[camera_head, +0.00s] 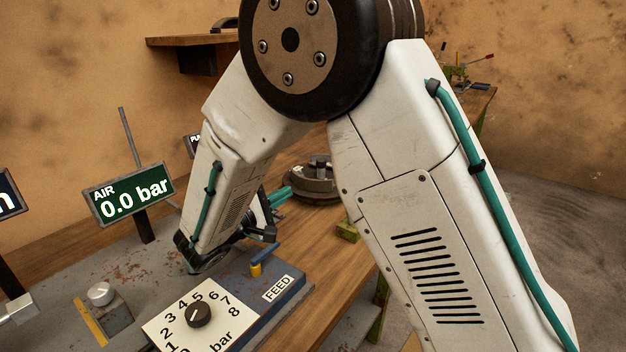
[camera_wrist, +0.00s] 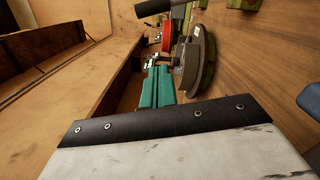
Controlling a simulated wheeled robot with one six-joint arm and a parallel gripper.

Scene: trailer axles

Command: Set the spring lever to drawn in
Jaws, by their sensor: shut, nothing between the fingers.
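My gripper (camera_head: 284,193) has teal fingers that reach out beyond my arm, beside a round dark metal drum (camera_head: 314,182) on the wooden bench. In the wrist view the teal fingers of my gripper (camera_wrist: 157,72) are together and hold nothing. The drum (camera_wrist: 199,62) is just to their right there; I cannot tell whether they touch it. No lever is labelled as the spring lever. A blue lever (camera_head: 265,253) on a yellow post stands by the FEED label. A dark bar (camera_wrist: 155,7) shows at the top of the wrist view; I cannot tell what it is.
A green AIR sign (camera_head: 128,195) reads 0.0 bar. A wooden bench (camera_head: 345,277) runs under the drum. A far bench (camera_head: 478,100) bears small levers. My arm hides much of the middle.

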